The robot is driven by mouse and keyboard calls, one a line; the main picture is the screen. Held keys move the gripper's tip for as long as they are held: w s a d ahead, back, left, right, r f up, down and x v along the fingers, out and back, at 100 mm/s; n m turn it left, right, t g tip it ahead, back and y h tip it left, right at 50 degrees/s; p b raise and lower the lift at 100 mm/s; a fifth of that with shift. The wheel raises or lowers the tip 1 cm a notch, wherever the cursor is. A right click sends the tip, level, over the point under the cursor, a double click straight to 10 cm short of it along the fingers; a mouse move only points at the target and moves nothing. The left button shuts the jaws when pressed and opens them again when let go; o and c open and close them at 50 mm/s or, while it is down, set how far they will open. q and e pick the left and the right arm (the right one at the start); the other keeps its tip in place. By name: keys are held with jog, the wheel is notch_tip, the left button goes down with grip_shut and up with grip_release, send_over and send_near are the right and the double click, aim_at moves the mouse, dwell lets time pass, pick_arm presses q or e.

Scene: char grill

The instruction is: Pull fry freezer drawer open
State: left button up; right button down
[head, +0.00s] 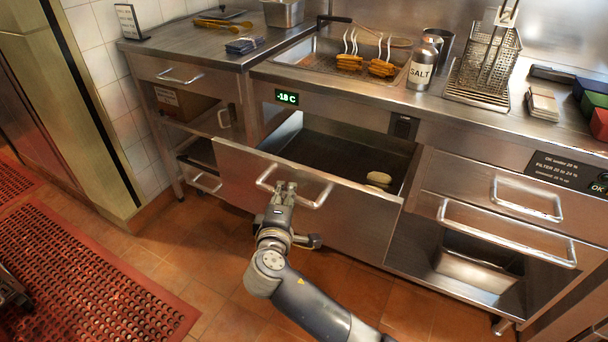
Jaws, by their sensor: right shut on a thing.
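The fry freezer drawer (345,219) is a wide steel drawer under the counter, below a green -18 C display (287,97). It stands pulled out, and its dark inside shows. One pale item (379,179) lies inside at the right. My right gripper (284,190) is shut on the drawer's bar handle (318,197), near its left end. The arm reaches up from the bottom of the view. At the left edge a small dark part of my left gripper (12,292) shows, low over the red mat; its fingers cannot be made out.
The counter above holds a fry tray (300,66), a salt shaker (422,68) and a wire basket (487,52). Right of the drawer are other steel drawers with bar handles (527,205). A red mat (90,275) lies at left; tiled floor in front is clear.

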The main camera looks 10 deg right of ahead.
pick_arm(q)
jog(key=s+f, duration=0.2)
jog(key=f, duration=0.1)
jog(key=s+f+p, duration=0.1)
jog(key=shift+a+f, duration=0.15)
jog(key=shift+f, duration=0.05)
pick_arm(e)
jog(key=s+a, duration=0.4)
jog(key=s, duration=0.2)
jog(key=shift+s+a, duration=0.25)
jog(key=shift+s, duration=0.05)
jog(key=c, duration=1.6)
grip_release()
jog(key=shift+o, duration=0.2)
jog(key=v, duration=1.2)
pick_arm(q)
jog(key=shift+r, duration=0.1)
pick_arm(e)
jog(key=shift+r, duration=0.1)
